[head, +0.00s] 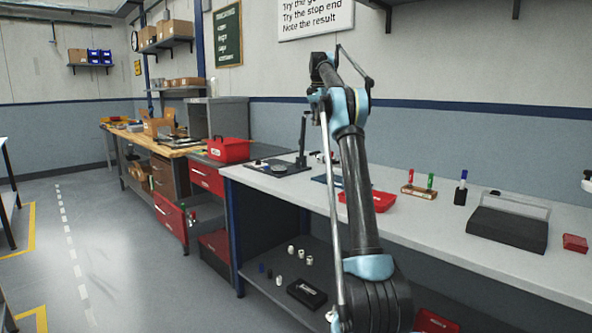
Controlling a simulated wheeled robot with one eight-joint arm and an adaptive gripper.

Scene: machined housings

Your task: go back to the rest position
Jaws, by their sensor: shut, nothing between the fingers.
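My arm rises from the bottom middle of the head view in front of the grey bench (470,240). Its long dark link goes up to a light blue joint, and the part beyond bends away from the camera. My gripper cannot be made out; the arm's own links hide its end. No held object shows. A red tray (380,202) on the bench is partly covered by the arm.
A gauge stand (303,140) is left of the arm. To the right are a wooden block (418,192) with green and red pieces, a black holder (460,196), a dark case (506,228) and a red box (575,243). The left floor is open.

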